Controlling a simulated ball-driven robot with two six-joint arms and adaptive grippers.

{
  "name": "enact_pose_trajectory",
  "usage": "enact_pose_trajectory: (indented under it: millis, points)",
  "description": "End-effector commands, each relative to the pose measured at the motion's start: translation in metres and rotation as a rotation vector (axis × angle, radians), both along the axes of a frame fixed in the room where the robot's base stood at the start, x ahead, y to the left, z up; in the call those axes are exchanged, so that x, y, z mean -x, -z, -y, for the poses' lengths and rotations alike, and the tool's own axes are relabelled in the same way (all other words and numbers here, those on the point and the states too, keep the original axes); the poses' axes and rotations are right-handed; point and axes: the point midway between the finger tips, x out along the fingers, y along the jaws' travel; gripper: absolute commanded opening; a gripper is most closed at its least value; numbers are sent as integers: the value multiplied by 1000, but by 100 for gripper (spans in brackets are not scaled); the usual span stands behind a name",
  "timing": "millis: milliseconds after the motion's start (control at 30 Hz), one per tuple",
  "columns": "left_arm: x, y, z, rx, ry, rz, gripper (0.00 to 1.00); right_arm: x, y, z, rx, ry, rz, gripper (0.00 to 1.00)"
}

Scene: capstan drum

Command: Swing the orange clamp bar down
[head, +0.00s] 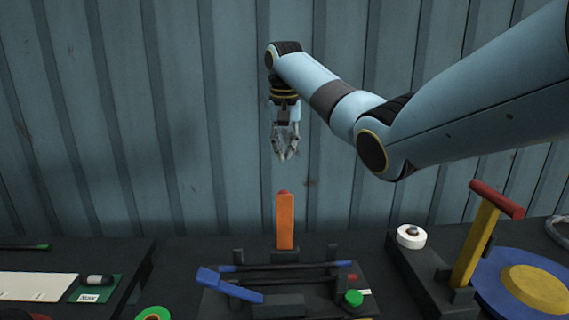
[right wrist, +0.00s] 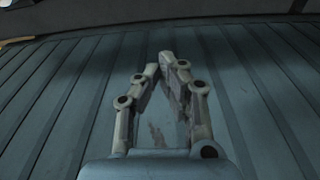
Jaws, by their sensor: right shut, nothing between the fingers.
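The orange clamp bar (head: 285,222) stands upright at the back of a dark fixture (head: 284,306) in the head view. Its top end is reddish. My right gripper (head: 286,157) hangs above the bar, fingers pointing down, clear of it with a gap between. In the right wrist view its fingers (right wrist: 162,62) are drawn together at the tips, with nothing between them. The bar does not show in the right wrist view. My left gripper is not in view.
A blue lever (head: 228,284) and dark rods lie across the fixture, with a green knob (head: 353,298) at its right. Further right stand a white roll (head: 411,237), a yellow post with red handle (head: 474,245) and a blue disc (head: 497,296). A corrugated wall (head: 180,120) is behind.

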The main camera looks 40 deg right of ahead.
Motion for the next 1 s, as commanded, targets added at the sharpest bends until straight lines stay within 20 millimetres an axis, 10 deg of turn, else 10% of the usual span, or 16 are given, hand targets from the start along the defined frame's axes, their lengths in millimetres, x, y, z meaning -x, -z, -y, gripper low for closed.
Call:
enact_pose_trajectory:
  millis: [533, 1000]
  points:
    - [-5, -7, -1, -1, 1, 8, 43, -8, 95, 9, -2, 0, -4, 0]
    - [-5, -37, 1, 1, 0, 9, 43, 19, 83, -17, 1, -1, 1, 0]
